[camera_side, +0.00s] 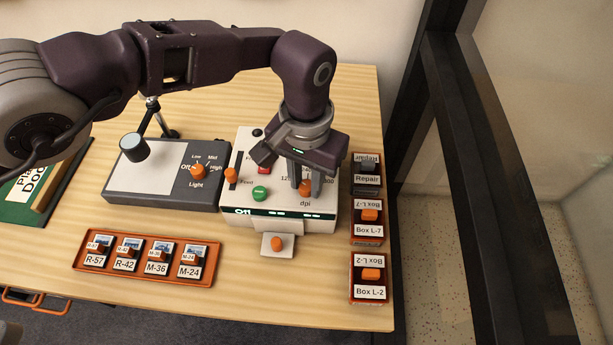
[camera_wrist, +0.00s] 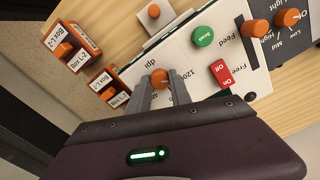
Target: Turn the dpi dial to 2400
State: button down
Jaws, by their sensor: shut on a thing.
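The dpi dial (camera_side: 305,187) is an orange knob on the right part of the white scanner's top (camera_side: 243,158). My gripper (camera_side: 305,190) points down over it, with its fingers around the knob. In the wrist view, the orange dpi dial (camera_wrist: 159,78) sits between the two grey fingertips of my gripper (camera_wrist: 160,84), which are shut on it. The printed "dpi" and part of "1200" show beside the dial; the fingers hide the other scale marks and the dial's pointer, so I cannot tell its setting.
Near the dial are a green Scan button (camera_side: 260,193), a red switch (camera_side: 264,170) and an orange Feed knob (camera_side: 231,175). A light box (camera_side: 140,185) stands left. Orange boxes (camera_side: 369,292) stand right. A tray (camera_side: 146,278) with several labelled holders lies at front left.

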aim_at(306, 185)
jog(key=shift+m, duration=0.3)
jog(key=m, duration=0.4)
jog(key=shift+m, duration=0.4)
jog(key=m, duration=0.6)
jog(key=shift+m, duration=0.3)
jog(key=c, duration=1.2)
grip_release()
jog(key=shift+o, duration=0.2)
jog(key=shift+r, duration=0.1)
notch_tip(306, 185, up, 7)
jog(key=shift+f, duration=0.1)
